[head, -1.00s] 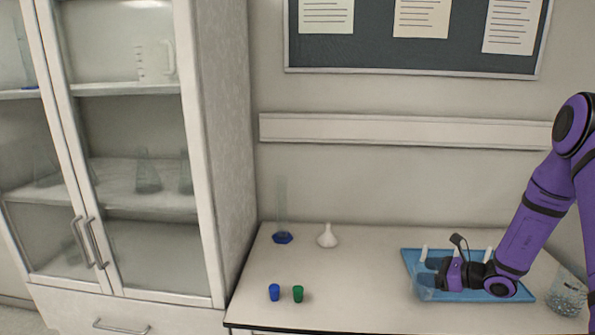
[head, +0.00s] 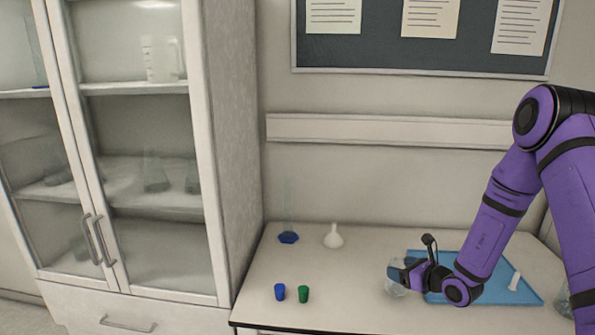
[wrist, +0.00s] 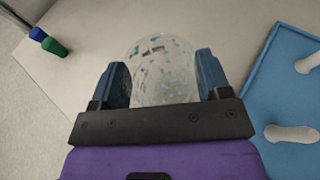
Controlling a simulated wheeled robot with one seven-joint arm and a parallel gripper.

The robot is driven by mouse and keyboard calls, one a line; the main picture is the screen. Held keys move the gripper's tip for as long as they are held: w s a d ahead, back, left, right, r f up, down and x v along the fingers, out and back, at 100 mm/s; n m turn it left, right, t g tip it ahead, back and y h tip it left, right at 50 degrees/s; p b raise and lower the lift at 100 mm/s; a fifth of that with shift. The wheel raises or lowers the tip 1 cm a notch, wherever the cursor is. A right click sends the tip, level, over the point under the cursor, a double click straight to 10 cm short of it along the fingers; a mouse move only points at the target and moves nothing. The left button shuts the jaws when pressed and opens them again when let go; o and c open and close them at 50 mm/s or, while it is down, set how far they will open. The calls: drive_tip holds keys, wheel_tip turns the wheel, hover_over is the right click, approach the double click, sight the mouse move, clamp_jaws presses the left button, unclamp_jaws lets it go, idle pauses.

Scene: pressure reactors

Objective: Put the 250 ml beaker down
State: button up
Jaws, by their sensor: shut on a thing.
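The 250 ml beaker (wrist: 163,75) is clear glass and sits between the two blue fingers of my gripper (wrist: 163,82) in the wrist view. The fingers are shut on its sides. In the head view the beaker (head: 397,285) shows at the tip of my gripper (head: 408,275), just left of the blue tray (head: 513,294). It is over the bare table (head: 345,270). I cannot tell whether its base touches the table.
A white funnel (head: 333,238) and a blue-based cylinder (head: 288,236) stand at the back. A white piece (head: 514,281) lies on the tray. Table between caps and beaker is clear.

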drive_tip(key=shift+d+r+m+h, duration=0.1)
drive_tip(key=shift+d+m+h, duration=0.05)
drive_tip(key=shift+m+h, duration=0.15)
wheel_tip(320, 180, up, 14)
drive_tip(key=w+m+t+h, duration=0.1)
drive_tip(key=w+m+h, duration=0.1)
drive_tip(key=shift+w+f+t+h, duration=0.25)
drive_tip(key=shift+t+h, duration=0.05)
drive_tip(key=shift+h, duration=0.1)
